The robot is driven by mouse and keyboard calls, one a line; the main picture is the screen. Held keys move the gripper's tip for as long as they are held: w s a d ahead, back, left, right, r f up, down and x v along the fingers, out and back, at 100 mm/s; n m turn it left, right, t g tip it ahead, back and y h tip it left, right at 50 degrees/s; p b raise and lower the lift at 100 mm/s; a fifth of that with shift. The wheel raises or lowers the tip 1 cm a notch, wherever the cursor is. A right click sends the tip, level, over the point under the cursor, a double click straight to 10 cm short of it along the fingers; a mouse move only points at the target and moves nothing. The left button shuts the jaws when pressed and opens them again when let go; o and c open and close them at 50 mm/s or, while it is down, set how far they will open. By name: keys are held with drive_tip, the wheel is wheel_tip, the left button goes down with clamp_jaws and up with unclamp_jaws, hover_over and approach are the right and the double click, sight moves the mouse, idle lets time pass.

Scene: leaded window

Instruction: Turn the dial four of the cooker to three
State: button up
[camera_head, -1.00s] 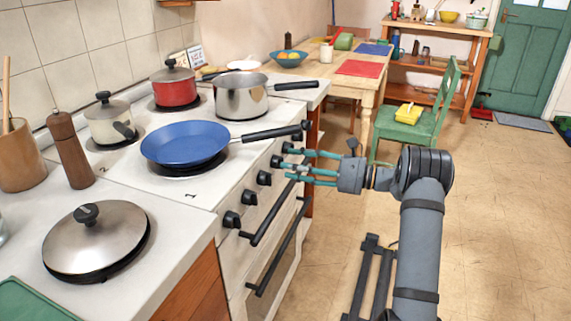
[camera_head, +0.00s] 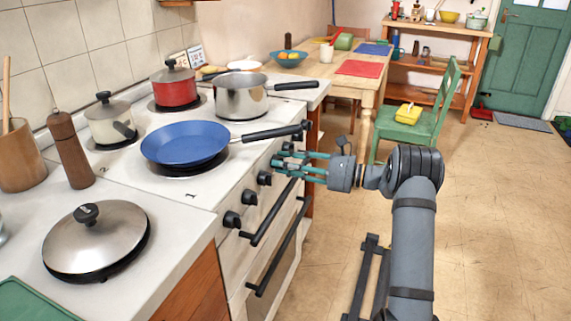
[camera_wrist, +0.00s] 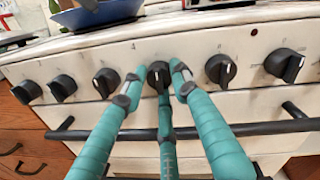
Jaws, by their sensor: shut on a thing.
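The cooker (camera_head: 228,265) has a row of several black dials along its white front. In the wrist view, the fourth dial from the left (camera_wrist: 158,74) sits between my gripper's fingertips (camera_wrist: 157,86), with a white mark on its face. My gripper (camera_head: 281,164) has teal fingers and reaches the cooker front from the right in the head view. It is shut on this dial, with fingers to its left, right and below. The fingers partly hide the dial in the head view. A small printed figure above the dials, to this one's left, looks like a 4.
A dark oven rail (camera_wrist: 250,128) runs just below the dials. A blue frying pan (camera_head: 185,143) has its handle (camera_head: 270,133) sticking out over the front edge near my gripper. A steel saucepan (camera_head: 240,98) stands behind. The floor to the right is clear.

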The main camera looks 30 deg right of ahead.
drive_tip(key=c, duration=0.5)
drive_tip(key=shift+o, duration=0.2)
drive_tip(key=shift+m+p, duration=0.3)
drive_tip(key=n+p, duration=0.6)
drive_tip(key=n, duration=0.5)
drive_tip(key=n+t+h+p, duration=0.1)
drive_tip(key=n+p, duration=0.6)
drive_tip(key=n, duration=0.5)
drive_tip(key=n+t+h+p, duration=0.1)
drive_tip(key=n+p, duration=0.5)
drive_tip(key=n, duration=0.6)
drive_tip(key=shift+s+a+p, duration=0.2)
drive_tip(key=shift+a+p, duration=0.05)
drive_tip(key=shift+p, duration=0.1)
